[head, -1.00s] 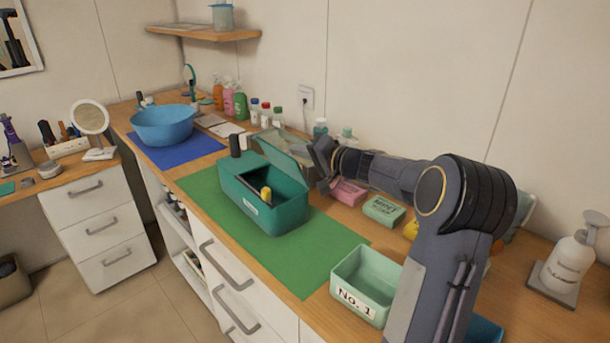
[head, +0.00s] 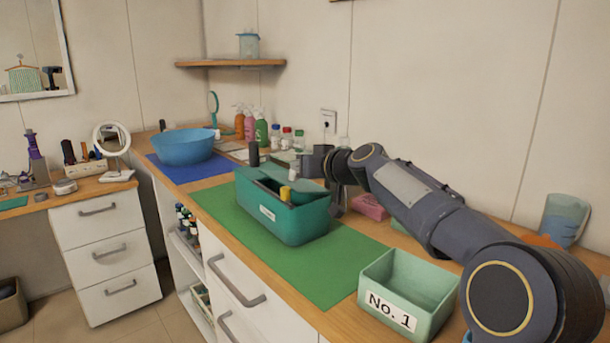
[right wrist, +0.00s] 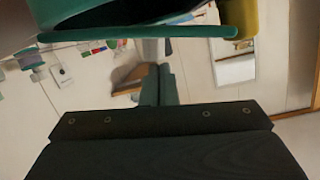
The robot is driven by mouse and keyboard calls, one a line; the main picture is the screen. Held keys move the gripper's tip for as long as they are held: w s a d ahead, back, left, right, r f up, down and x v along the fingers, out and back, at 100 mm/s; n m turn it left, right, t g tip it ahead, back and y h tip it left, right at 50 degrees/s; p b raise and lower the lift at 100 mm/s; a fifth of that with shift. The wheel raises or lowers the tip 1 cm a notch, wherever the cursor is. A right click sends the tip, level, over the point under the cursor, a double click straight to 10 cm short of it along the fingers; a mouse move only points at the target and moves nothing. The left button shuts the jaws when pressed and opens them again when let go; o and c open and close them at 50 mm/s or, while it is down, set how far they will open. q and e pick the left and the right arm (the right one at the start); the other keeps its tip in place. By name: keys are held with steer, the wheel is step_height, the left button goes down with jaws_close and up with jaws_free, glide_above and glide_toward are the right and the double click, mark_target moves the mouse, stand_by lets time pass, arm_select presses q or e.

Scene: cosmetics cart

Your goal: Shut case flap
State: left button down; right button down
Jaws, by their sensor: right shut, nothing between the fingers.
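The green case (head: 285,218) stands on the green mat, with a small white label on its front. Its flap (head: 308,190) is lowered at a shallow slope close to the case top, and a dark gap shows beside it. A yellow-topped item (head: 285,193) sticks up at the flap's edge; yellow also shows in the right wrist view (right wrist: 243,18). My right gripper (head: 318,162) is behind the flap, at the wall side of the case. Its shut fingers (right wrist: 158,85) are empty; I cannot tell whether they touch the flap. My left gripper is out of view.
A pale green bin marked No. 1 (head: 407,291) stands at the front right. A blue bowl (head: 185,147) is on the blue mat at the back left. Bottles (head: 250,127) line the wall. The green mat (head: 325,272) is clear in front of the case.

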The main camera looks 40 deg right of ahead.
steer(key=shift+a+f+n+b, duration=0.3)
steer(key=shift+f+n+b, duration=0.15)
steer(key=shift+n+b, duration=0.05)
steer(key=shift+a+f+b, duration=0.2)
steer(key=shift+a+b, duration=0.05)
steer(key=shift+b, duration=0.2)
